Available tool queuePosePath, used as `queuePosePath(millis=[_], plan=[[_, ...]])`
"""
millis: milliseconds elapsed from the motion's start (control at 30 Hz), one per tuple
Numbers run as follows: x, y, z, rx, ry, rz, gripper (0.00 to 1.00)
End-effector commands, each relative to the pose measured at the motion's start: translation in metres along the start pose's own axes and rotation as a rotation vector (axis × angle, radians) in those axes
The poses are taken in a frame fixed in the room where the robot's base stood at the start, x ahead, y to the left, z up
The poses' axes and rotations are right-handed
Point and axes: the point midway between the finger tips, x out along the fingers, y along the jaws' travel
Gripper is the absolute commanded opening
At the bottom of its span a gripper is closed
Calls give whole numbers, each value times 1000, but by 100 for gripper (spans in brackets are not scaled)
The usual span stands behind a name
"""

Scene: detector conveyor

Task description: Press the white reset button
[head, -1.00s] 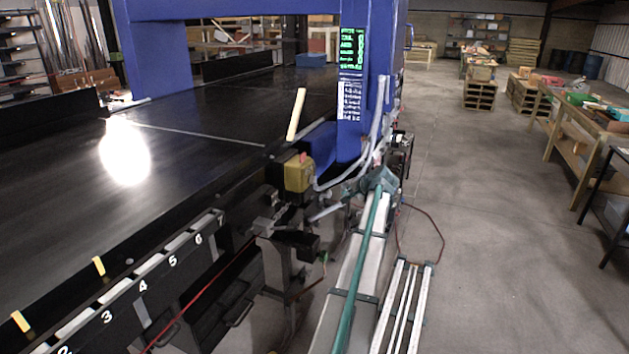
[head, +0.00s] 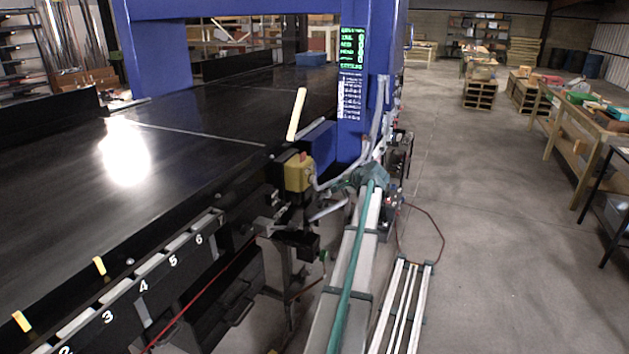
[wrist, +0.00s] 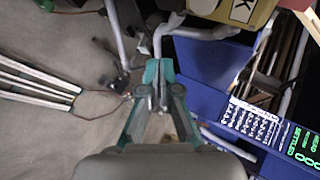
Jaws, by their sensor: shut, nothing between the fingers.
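I cannot make out the white reset button in either view. A yellow box (head: 298,173) with a reddish top sits at the near side of the blue gantry post (head: 352,135). A yellowish box with a "K" label (wrist: 238,12) shows at the top edge of the wrist view. My gripper (wrist: 158,80) is shut and empty, its fingertips together in mid-picture, left of the blue post (wrist: 210,75) and below the yellowish box.
Grey pipes (wrist: 175,33) run close to the fingertips. A green-text display (head: 352,46) with a label sheet (head: 350,97) is on the post. The black conveyor (head: 60,200) lies left. White floor rails (head: 405,305) and a red cable (head: 440,240) lie right; the aisle beyond is open.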

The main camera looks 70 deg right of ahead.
Motion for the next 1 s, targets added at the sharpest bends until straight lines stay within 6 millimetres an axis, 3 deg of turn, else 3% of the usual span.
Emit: queuePosePath(millis=[500,1000], plan=[[40,-29,29,-1,-1,0,0],[43,-31,31,0,1,0,0]])
